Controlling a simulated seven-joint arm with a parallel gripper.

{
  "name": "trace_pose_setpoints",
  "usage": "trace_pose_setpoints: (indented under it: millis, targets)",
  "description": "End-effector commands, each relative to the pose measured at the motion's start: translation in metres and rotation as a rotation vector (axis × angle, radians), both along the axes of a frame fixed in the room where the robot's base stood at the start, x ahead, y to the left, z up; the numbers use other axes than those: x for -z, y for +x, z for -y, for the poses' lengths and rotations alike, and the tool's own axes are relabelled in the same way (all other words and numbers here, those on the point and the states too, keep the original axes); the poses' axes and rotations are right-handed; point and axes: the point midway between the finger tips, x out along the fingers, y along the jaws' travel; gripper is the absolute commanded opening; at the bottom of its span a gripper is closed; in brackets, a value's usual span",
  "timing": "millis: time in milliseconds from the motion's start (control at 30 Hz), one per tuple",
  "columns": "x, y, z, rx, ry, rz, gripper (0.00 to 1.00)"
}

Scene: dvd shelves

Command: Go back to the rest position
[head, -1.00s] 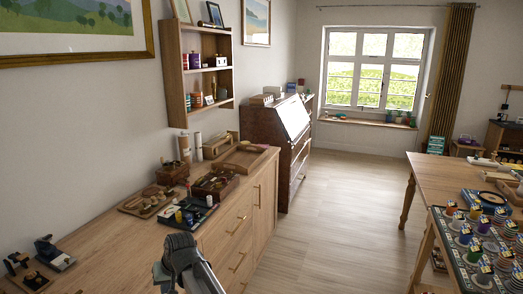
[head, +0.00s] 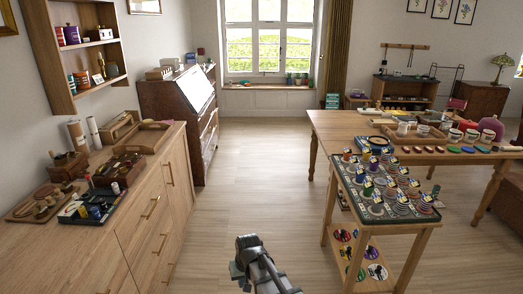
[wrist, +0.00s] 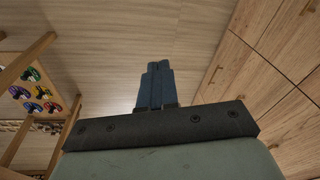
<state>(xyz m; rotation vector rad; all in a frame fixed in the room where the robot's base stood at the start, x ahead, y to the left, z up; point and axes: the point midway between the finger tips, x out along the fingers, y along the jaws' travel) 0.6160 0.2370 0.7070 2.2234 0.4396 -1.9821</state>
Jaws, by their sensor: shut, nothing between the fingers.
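My gripper shows in the wrist view (wrist: 154,82), its dark fingers together with nothing between them. Behind the fingers are bare floor boards. In the head view my arm (head: 258,265) rises from the bottom edge, over the floor between the wooden sideboard (head: 150,205) on the left and the display stand (head: 345,195) on the right. The fingertips cannot be made out in the head view. My gripper is apart from all the furniture.
The sideboard's drawer fronts show at the right of the wrist view (wrist: 275,50). The stand holds several small pots and has a lower shelf of colourful discs (wrist: 35,95). A long table (head: 335,125) stands behind it. The floor (head: 240,170) ahead is clear.

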Motion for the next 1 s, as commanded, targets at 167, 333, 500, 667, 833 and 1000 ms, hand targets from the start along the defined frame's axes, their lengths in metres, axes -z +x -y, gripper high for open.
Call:
trace_pose_setpoints:
  millis: [167,333,500,667,833,1000]
  targets:
    - [0.024,-0.012,0.081,0.097,-0.039,-0.029,0.00]
    - [0.043,-0.028,0.144,0.175,-0.069,-0.057,0.00]
    - [0.056,-0.044,0.190,0.234,-0.090,-0.079,0.00]
    - [0.064,-0.059,0.221,0.278,-0.105,-0.098,0.00]
    - [0.079,-0.075,0.239,0.301,-0.117,-0.127,0.00]
    - [0.102,-0.095,0.238,0.298,-0.124,-0.176,0.00]
